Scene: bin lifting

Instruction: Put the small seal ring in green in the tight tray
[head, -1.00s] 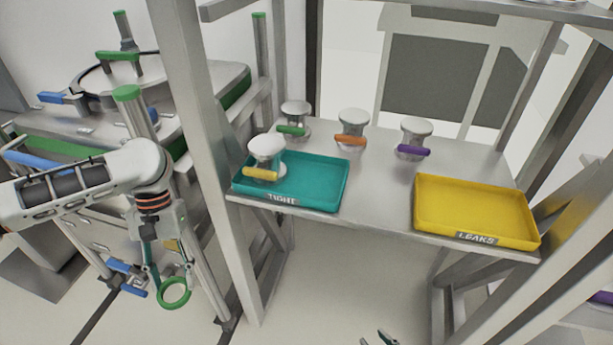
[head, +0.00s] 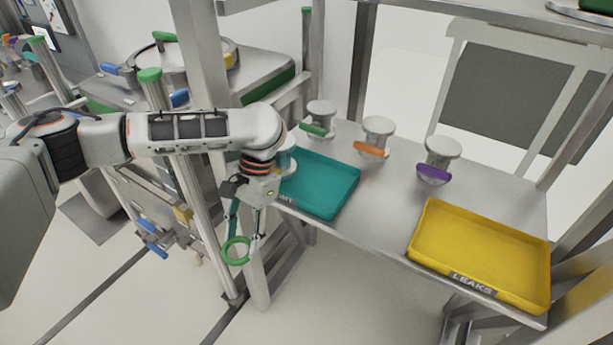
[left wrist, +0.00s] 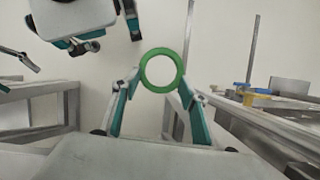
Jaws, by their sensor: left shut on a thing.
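A small green seal ring (head: 236,251) hangs in my left gripper (head: 246,238), which is shut on it. In the left wrist view the ring (left wrist: 161,70) shows whole between the fingertips (left wrist: 160,84). The gripper is in front of the table's left end, beside the teal tray (head: 335,205) and apart from it. The teal tray lies on the table; its label is partly covered by my left arm, with only the last letters showing. My right gripper is not in the head view. Part of another gripper shows at the top of the left wrist view (left wrist: 132,22).
A yellow tray (head: 486,282) labelled LEAKS lies at the table's right. Metal pieces with green (head: 313,129), orange (head: 369,149) and purple (head: 434,171) handles stand along the back. Another is mostly hidden behind my left wrist. A metal post (head: 205,80) stands left of the table.

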